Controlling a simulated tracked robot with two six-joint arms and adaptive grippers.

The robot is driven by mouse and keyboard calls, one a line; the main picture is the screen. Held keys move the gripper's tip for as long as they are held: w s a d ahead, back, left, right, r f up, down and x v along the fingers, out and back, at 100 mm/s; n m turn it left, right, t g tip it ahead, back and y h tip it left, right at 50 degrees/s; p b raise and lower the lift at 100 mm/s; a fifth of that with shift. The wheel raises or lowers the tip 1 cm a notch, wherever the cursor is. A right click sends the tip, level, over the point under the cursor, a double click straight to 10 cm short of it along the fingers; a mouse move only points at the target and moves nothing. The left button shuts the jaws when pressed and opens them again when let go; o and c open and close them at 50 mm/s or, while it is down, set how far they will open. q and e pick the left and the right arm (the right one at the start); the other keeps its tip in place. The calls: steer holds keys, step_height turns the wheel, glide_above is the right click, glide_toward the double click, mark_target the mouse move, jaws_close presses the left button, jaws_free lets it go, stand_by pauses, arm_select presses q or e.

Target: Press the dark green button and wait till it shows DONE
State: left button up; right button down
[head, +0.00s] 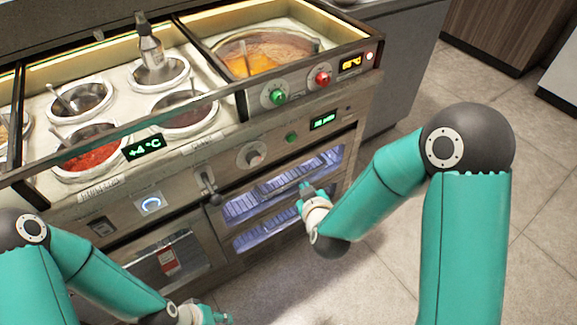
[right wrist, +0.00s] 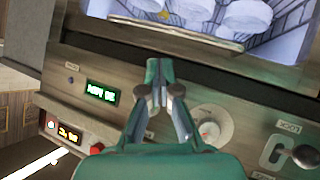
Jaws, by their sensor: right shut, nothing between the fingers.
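The dark green button (head: 291,138) sits on the steel front panel, left of a small display with green text (head: 323,121). The text is too small to read surely in the head view. In the right wrist view the display (right wrist: 102,92) is lit too, its wording unclear; the button is hidden behind the fingers. My right gripper (head: 304,190) is shut and empty, in front of the lit drawers and below the button in the head view. Its closed fingers (right wrist: 160,66) show in the right wrist view. My left gripper (head: 208,316) is cut by the bottom edge.
A green knob (head: 277,97) and a red knob (head: 323,78) sit on the upper panel by an orange display (head: 350,64). Sauce wells (head: 79,98) fill the counter. Floor at right is free.

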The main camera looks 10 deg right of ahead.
mark_target(291, 138)
arm_select(q)
step_height(291, 138, down, 16)
steer(key=b, duration=1.3)
arm_select(e)
steer(key=d+r+n+t+h, duration=0.1)
steer(key=d+r+t+h, duration=0.2)
steer(key=r+t+h, duration=0.2)
steer(key=shift+s+r+h, duration=0.25)
steer(key=shift+r+h, duration=0.35)
steer(key=shift+h, duration=0.5)
steer(key=shift+w, duration=0.15)
arm_select(q)
steer(key=shift+r+p, duration=0.55)
steer(key=shift+r, duration=0.05)
arm_select(e)
steer(key=w+a, duration=0.3)
steer(key=w, duration=0.5)
arm_select(q)
steer(key=shift+r+p, duration=0.3)
arm_select(e)
steer(key=shift+w+a, duration=0.15)
steer(key=shift+w, duration=0.35)
